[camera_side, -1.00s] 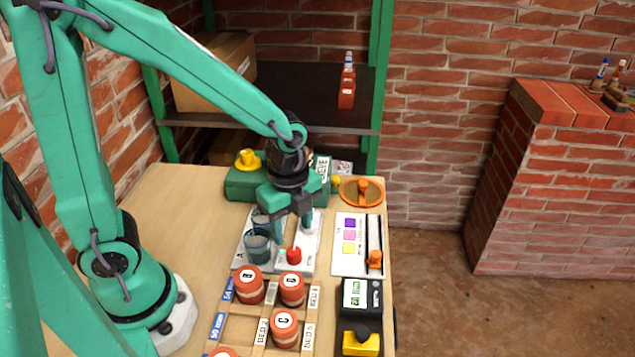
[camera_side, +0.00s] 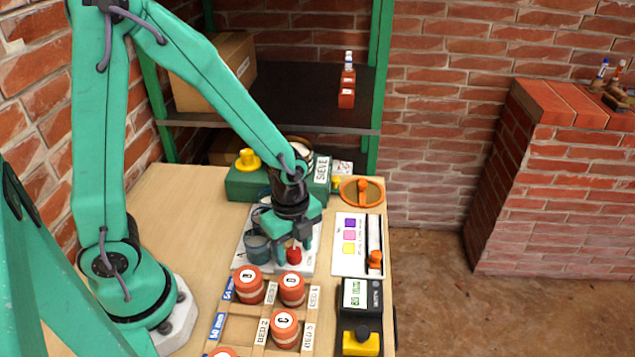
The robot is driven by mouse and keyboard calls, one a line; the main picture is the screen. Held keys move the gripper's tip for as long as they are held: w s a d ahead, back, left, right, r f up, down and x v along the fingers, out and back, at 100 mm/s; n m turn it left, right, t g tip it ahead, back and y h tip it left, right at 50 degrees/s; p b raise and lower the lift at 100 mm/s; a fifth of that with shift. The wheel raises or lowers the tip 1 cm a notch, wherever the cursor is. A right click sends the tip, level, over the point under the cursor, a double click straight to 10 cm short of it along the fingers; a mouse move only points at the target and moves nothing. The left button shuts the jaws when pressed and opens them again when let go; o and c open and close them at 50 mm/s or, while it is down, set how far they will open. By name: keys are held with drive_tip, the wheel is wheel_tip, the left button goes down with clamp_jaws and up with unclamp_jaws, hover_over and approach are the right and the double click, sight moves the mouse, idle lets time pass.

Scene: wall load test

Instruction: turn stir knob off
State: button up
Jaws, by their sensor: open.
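My gripper (camera_side: 290,240) points down over the white board (camera_side: 302,268), its fingers apart. A small red piece (camera_side: 293,256) shows on the board just below and between the fingers; I cannot tell whether they touch it. A dark blue-grey cup (camera_side: 257,248) stands on the board to the left, partly behind the gripper. I cannot read a stir label on any knob. Another yellow knob (camera_side: 249,160) tops the green sieve box (camera_side: 243,187) behind.
Several orange lettered pots (camera_side: 285,328) stand in the wooden bed tray in front. A white slider panel with an orange knob (camera_side: 375,259) and a round orange dish (camera_side: 362,191) lie to the right. A shelf (camera_side: 290,95) stands behind. The table's left side is clear.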

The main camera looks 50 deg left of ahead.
drive_tip(key=c, duration=1)
drive_tip(key=shift+n, duration=0.4)
drive_tip(key=n, duration=1.2)
drive_tip(key=shift+n, duration=0.3)
drive_tip(key=n, duration=0.4)
drive_tip(key=shift+n, duration=0.3)
drive_tip(key=shift+o, duration=0.2)
